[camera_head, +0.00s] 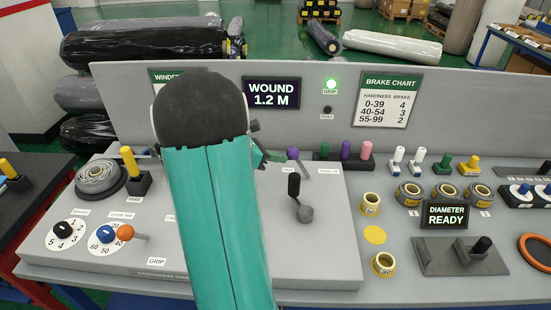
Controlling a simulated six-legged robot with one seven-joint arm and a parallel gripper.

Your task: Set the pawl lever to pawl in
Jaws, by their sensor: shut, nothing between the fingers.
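My teal and black arm hides much of the console's middle left.
An orange-knobbed lever (125,232) is at left.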

